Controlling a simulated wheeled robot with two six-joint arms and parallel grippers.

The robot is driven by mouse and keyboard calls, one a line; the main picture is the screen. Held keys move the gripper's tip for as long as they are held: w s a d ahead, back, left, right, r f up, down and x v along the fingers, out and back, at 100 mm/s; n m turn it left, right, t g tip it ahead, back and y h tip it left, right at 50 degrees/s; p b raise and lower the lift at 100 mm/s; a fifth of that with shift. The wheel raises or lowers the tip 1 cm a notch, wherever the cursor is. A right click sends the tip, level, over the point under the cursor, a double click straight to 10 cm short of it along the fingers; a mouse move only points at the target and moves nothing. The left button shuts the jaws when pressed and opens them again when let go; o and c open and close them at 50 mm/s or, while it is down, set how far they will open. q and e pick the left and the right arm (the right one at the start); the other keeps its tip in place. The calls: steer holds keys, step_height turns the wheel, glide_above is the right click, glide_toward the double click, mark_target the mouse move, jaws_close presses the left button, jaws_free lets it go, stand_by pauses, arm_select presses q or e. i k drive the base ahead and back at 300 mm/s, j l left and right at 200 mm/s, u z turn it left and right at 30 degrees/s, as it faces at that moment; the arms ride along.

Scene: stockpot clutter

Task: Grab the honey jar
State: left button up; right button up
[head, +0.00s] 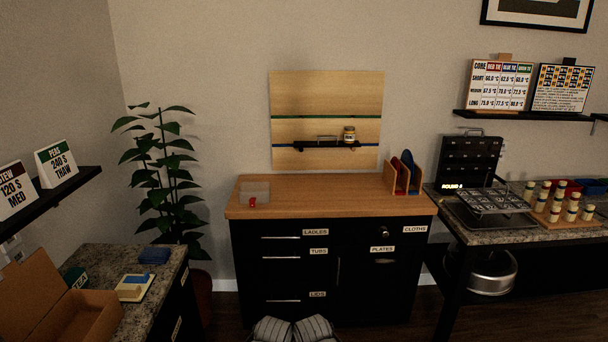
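A small jar (349,134) with a pale label and dark contents stands upright on a narrow black shelf (314,149) on the wooden wall panel. It is near the shelf's right end, and its label is too small to read, so I cannot confirm that it holds honey. Several small pale-capped jars (556,202) stand on a wooden board on the right counter; their labels are also unreadable. Neither of my grippers can be made out in the head view.
A wooden-topped cabinet (330,195) stands below the panel, its middle top clear. A clear tub (255,190) sits at its left, a rack (404,177) at its right. A plant (163,170) stands left. Two grey striped shapes (290,329) show at the bottom edge.

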mark_target(348, 134)
steer(key=i+z, duration=0.25)
steer(key=i, duration=0.25)
steer(key=i+j+z, duration=0.25)
steer(key=i, duration=0.25)
steer(key=i+j+z, duration=0.2)
steer(key=i, duration=0.3)
